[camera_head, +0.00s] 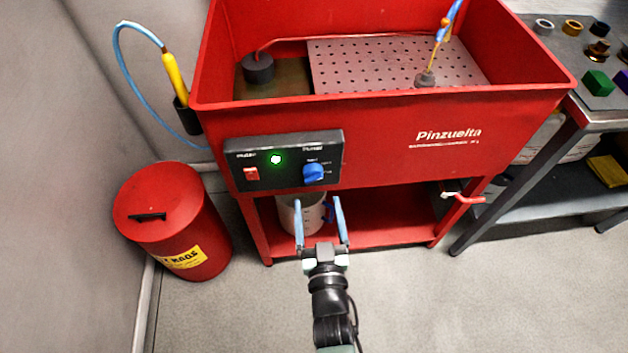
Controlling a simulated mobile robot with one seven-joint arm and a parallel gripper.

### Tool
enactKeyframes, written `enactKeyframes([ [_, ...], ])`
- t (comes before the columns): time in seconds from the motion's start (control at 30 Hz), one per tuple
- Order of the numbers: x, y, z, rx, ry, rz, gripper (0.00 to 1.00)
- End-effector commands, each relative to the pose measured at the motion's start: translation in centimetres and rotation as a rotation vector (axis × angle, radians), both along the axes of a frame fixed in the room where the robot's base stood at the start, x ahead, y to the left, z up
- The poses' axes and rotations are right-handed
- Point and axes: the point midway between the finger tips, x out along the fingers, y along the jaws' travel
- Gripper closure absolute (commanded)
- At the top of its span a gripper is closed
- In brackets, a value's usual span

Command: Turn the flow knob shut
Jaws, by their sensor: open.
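The blue flow knob (313,173) sits on the right half of a dark control panel (232,174) on the front of a red parts washer (378,135). A lit green lamp (275,159) and a red switch (251,174) are left of it on the panel. My gripper (319,200) is open and empty, with its two blue fingers pointing up the picture. The fingertips appear just below the knob and apart from it. How far they are from the panel in depth I cannot tell.
A red lidded bin (178,235) stands left of the washer. A white bucket (290,216) is on the lower shelf behind my fingers. A red-handled valve (465,197) juts out at the right leg. A grey bench (565,70) stands at right. The front floor is clear.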

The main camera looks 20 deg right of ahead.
Motion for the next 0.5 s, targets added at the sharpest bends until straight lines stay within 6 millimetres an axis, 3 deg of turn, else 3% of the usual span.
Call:
enactKeyframes([
  [0.2,3.9,-1.1,0.0,-0.001,-0.002,0.000,0.17],
  [0.5,6.3,-1.8,0.0,0.000,0.000,0.000,0.17],
])
